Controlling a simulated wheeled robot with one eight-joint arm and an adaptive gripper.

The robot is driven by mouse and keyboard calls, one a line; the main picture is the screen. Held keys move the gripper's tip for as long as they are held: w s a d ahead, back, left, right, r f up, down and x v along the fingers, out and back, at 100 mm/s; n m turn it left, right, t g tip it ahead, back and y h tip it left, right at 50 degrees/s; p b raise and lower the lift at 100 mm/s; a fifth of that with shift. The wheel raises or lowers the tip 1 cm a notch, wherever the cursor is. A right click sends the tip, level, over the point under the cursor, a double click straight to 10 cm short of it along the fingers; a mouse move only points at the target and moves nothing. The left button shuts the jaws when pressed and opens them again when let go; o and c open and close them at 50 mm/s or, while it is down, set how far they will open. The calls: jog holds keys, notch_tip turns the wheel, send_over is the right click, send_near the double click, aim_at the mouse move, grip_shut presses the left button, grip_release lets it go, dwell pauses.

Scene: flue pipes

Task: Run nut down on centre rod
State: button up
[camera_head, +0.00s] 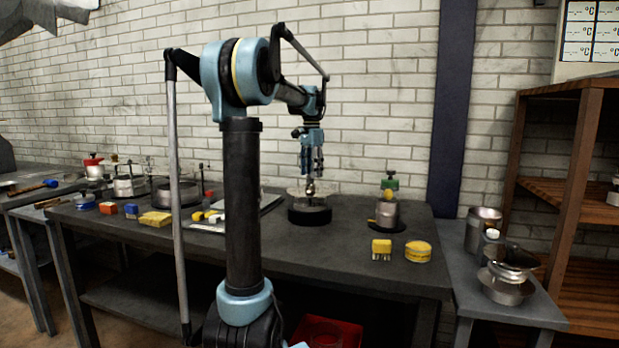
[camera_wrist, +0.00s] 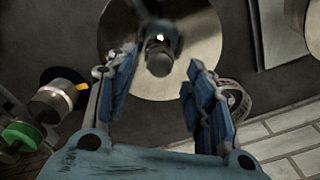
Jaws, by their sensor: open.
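My gripper (camera_head: 312,172) points straight down over a round dark fixture (camera_head: 310,215) with a pale disc on top, on the dark bench. In the wrist view my gripper (camera_wrist: 161,72) is open, its blue fingers apart. Between and just beyond the fingertips a dark rounded piece (camera_wrist: 159,62) stands at the centre of a shiny round plate (camera_wrist: 115,35). Blurred dark lobes reach up from it; I cannot tell nut from rod end there. No finger is seen to touch it. In the head view the fingers hide most of the centre rod.
A green-capped fixture (camera_head: 388,205) stands right of the gripper; it also shows in the wrist view (camera_wrist: 22,135). Several fixtures and coloured blocks (camera_head: 155,218) crowd the left. A side table (camera_head: 470,290) holds metal pots.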

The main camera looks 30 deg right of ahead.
jog(key=shift+f, duration=1.1)
jog(key=shift+c, duration=0.3)
grip_shut()
jog(key=m, duration=0.3)
jog(key=shift+m, duration=0.4)
jog(key=m, duration=0.3)
jog(key=shift+s+a+m, duration=0.1)
jog(key=shift+m, duration=0.3)
jog(key=m, duration=0.3)
jog(key=shift+m, duration=0.4)
jog(key=m, duration=0.4)
jog(key=shift+s+a+m, duration=0.1)
jog(key=shift+m, duration=0.2)
jog(key=shift+o, duration=0.3)
grip_release()
